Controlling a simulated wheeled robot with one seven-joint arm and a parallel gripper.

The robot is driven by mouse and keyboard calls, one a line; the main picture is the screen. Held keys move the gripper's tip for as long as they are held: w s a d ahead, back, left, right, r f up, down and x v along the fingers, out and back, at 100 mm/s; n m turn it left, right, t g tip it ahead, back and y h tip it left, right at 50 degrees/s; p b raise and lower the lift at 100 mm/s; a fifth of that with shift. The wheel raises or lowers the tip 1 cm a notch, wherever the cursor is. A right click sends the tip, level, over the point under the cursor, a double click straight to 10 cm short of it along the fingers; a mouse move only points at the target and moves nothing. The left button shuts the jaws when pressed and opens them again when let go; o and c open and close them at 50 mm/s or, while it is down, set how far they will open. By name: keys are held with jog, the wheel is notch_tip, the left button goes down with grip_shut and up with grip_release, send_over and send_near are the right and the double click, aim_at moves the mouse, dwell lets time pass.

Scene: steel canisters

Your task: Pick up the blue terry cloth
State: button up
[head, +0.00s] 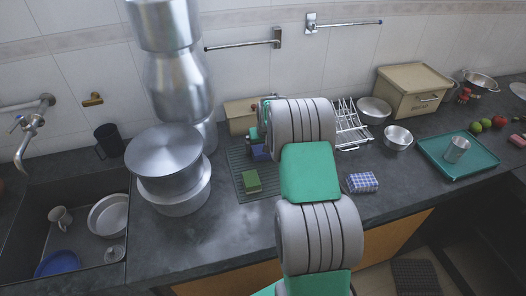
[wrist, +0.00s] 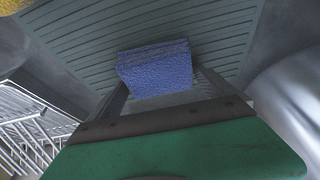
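The blue terry cloth (wrist: 155,68) is a folded, thick blue block. In the wrist view it lies between the two dark fingers of my gripper (wrist: 160,92), over the ribbed grey-green mat (wrist: 215,35). The fingers flank its left and right sides; I cannot tell whether they press on it or whether it touches the mat. In the head view a small part of the blue cloth (head: 259,152) shows left of my arm, which hides the rest of it.
A green sponge (head: 252,182) lies on the near part of the mat. Large steel pots (head: 178,165) stand to the left. A white wire rack (head: 348,125) is right of my arm, with a checked blue cloth (head: 362,182) nearer the edge. A tan box (head: 240,115) stands behind.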

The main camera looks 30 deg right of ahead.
jog(key=c, duration=1.1)
jog(key=shift+r, duration=0.1)
jog(key=shift+r, duration=0.55)
jog(key=s+a+r+b, duration=0.1)
jog(key=s+r, duration=0.3)
jog(key=s+a+r+b, duration=0.1)
jog(key=s+a+r, duration=0.1)
jog(key=s+r, duration=0.2)
jog(key=s+a+r+b, duration=0.1)
jog(key=s+r, duration=0.2)
jog(key=s, duration=0.2)
jog(key=shift+s+a+r, duration=0.15)
jog(key=shift+a+r, duration=0.1)
jog(key=shift+r, duration=0.15)
